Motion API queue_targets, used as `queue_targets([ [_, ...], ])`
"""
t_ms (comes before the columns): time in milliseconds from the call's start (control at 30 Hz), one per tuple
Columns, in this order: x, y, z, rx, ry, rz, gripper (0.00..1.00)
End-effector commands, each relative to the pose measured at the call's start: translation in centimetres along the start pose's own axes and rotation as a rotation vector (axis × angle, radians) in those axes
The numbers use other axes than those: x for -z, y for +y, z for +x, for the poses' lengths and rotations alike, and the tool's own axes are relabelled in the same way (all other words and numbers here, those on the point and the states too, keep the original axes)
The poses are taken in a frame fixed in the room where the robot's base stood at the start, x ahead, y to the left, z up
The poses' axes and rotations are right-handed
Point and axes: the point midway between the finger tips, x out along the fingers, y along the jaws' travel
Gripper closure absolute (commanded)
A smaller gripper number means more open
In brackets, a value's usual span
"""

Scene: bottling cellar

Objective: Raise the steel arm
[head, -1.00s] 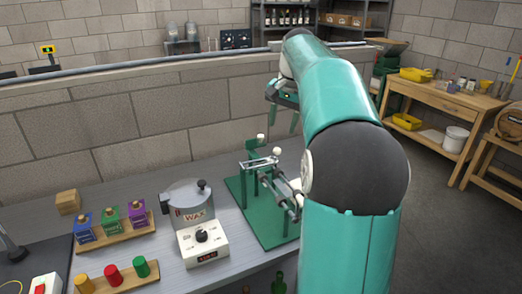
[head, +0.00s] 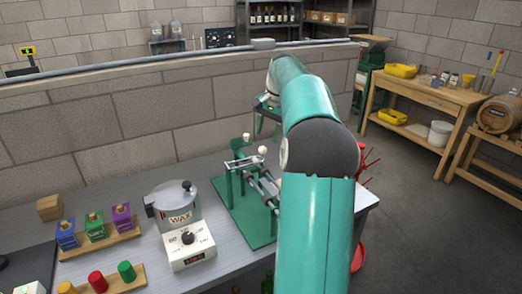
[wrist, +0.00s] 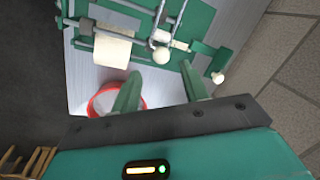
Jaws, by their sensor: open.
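The green bench device (head: 226,202) carries the steel arm (head: 243,163), a pale metal bar across its top, with a white ball knob (head: 262,150) at the arm's right end. A green post with another white knob (head: 246,137) stands behind. In the wrist view the ball knob (wrist: 161,57) lies just beyond the fingertips, close to the metal parts. My gripper (wrist: 160,72) is open and empty, its two green fingers apart. In the head view my gripper (head: 268,124) hangs above the device. My arm hides the device's right side.
A white paper roll (wrist: 112,50) sits on the device beside metal rods. A block wall (head: 120,130) rises behind the bench. A red ring shape (wrist: 100,101) shows below.

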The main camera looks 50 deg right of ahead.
Motion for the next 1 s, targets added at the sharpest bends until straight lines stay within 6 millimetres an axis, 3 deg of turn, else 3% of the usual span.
queue_targets([
  [200,0.0,-0.2,4.5,-0.001,-0.004,-0.002,0.55],
  [400,0.0,-0.4,7.3,-0.001,-0.002,-0.005,0.55],
  [767,0.0,-0.4,8.0,-0.001,-0.001,-0.005,0.55],
  [1000,0.0,-0.5,8.0,0.001,-0.001,-0.005,0.99],
])
